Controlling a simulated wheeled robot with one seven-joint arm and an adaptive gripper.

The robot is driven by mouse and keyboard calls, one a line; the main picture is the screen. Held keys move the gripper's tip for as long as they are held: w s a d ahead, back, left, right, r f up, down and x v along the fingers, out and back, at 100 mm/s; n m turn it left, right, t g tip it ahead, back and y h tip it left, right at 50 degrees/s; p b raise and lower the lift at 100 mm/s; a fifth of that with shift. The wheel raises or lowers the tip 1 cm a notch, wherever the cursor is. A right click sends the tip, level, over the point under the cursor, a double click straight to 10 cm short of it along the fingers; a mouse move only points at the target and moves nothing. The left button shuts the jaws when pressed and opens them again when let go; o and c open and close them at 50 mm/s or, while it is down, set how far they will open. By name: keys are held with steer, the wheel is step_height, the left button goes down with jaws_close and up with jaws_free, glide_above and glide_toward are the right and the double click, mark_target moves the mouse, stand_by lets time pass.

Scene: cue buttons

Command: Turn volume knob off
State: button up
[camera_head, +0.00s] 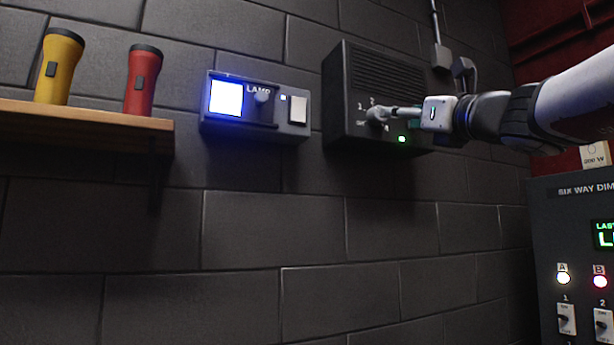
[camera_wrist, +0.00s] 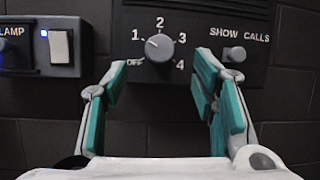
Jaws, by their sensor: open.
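The volume knob (camera_wrist: 159,47) is a round grey knob on a dark panel, ringed by the labels OFF, 1, 2, 3 and 4. Its pale mark seems to point to the upper left, toward 1. My gripper (camera_wrist: 161,74) is open, with its teal-padded fingers on either side below the knob and nothing between them. In the head view the knob (camera_head: 376,114) sits low on the black speaker box (camera_head: 350,75), with my gripper (camera_head: 398,113) reaching it from the right. Contact cannot be told.
A SHOW CALLS button (camera_wrist: 234,55) is right of the knob, near my right finger. A lamp panel (camera_head: 216,124) with a lit blue-white screen is to the left. A shelf (camera_head: 90,113) holds yellow and red flashlights. A SIX WAY DIMMER panel (camera_head: 560,215) stands lower right.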

mark_target(378, 115)
steer(key=p+x, duration=0.1)
steer(key=x, duration=0.6)
steer(key=shift+w, duration=0.2)
steer(key=shift+a, duration=0.1)
steer(key=c, duration=1.2)
